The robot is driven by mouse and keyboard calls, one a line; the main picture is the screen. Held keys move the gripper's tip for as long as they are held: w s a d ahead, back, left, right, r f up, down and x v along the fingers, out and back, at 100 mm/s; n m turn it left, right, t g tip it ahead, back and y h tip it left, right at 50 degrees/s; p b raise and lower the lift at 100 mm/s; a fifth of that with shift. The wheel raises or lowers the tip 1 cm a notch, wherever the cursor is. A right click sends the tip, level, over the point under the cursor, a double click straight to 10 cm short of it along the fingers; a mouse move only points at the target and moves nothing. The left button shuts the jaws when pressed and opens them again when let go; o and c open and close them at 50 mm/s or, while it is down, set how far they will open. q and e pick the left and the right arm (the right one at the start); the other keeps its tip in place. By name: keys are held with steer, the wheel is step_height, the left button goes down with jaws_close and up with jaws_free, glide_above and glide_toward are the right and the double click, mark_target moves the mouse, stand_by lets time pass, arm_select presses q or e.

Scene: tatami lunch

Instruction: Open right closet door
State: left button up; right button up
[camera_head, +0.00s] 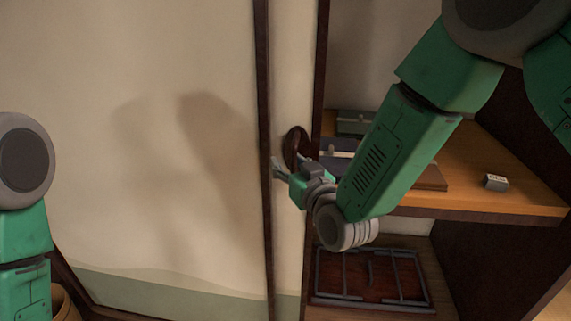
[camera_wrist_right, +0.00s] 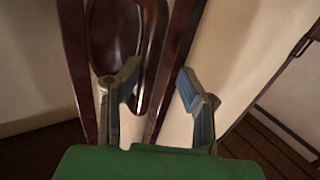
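The closet door (camera_head: 289,60) is a cream sliding panel with a dark frame, showing as a narrow strip beside a wide cream panel. The closet is open to its right. Its dark oval recessed handle (camera_head: 294,143) also shows in the right wrist view (camera_wrist_right: 113,35). My right gripper (camera_head: 288,165) is at the handle; in the wrist view its fingers (camera_wrist_right: 158,92) are apart with nothing between them. One finger overlaps the lower part of the handle; the other lies across the dark frame strip. I cannot tell whether either touches. My left gripper is out of view.
The open closet has a wooden shelf (camera_head: 520,200) with dark boxes (camera_head: 357,123) and a small grey block (camera_head: 495,182). A folded dark-red table (camera_head: 372,278) lies below. The wide cream panel (camera_head: 130,180) fills the left. A round tan container (camera_head: 63,305) stands at lower left.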

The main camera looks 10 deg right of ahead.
steer(key=shift+d, duration=0.45)
steer(key=shift+s+d, duration=0.2)
steer(key=v, duration=1.1)
steer(key=shift+s+a, duration=0.15)
steer(key=shift+s, duration=0.05)
